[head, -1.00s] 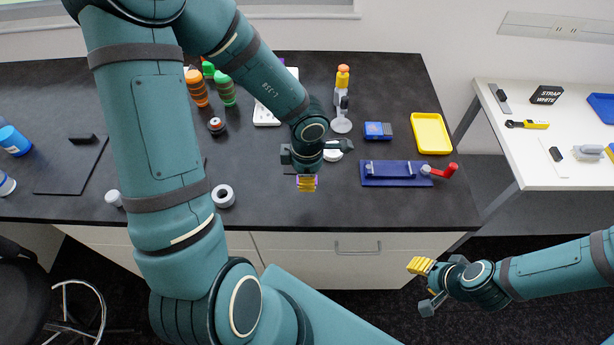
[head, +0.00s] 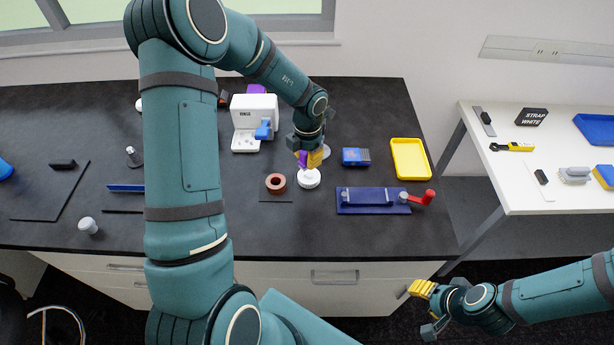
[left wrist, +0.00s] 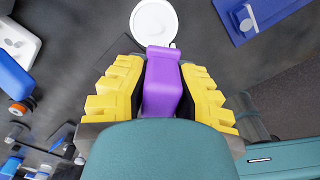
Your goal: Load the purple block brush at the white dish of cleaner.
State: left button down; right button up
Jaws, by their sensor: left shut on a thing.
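The purple block brush (head: 303,158) is between the yellow fingers of my left gripper (head: 314,158), which is shut on it. In the left wrist view the brush (left wrist: 162,88) sits between both ridged yellow pads and points toward the dish. The white dish of cleaner (head: 308,179) stands on the dark counter just in front of the brush. In the left wrist view the far end of the brush overlaps the near edge of the dish (left wrist: 154,22). I cannot tell whether they touch. My right gripper (head: 424,308) is low at the right, away from the counter; its finger gap is unclear.
A brown ring (head: 276,183) lies just left of the dish. A blue fixture (head: 380,208) with a red handle is to its right, with a blue box (head: 356,157) and a yellow tray (head: 409,160) behind. A white device (head: 254,112) stands at the back.

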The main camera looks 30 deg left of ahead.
aim_at(309, 176)
pick_arm(q)
jog(key=shift+w+a+f+n, duration=0.1)
jog(key=shift+w+a+n, duration=0.15)
jog(key=shift+w+n, duration=0.55)
jog(key=shift+a+f, duration=0.1)
jog(key=shift+f, duration=1.1)
notch_tip(309, 176, down, 3)
jog(key=b, duration=0.2)
jog(key=shift+f+b, duration=0.2)
jog(key=shift+b, duration=0.2)
jog(key=shift+f, duration=0.45)
jog(key=shift+f+p, duration=0.15)
jog(key=shift+p, duration=0.25)
dwell(1.6)
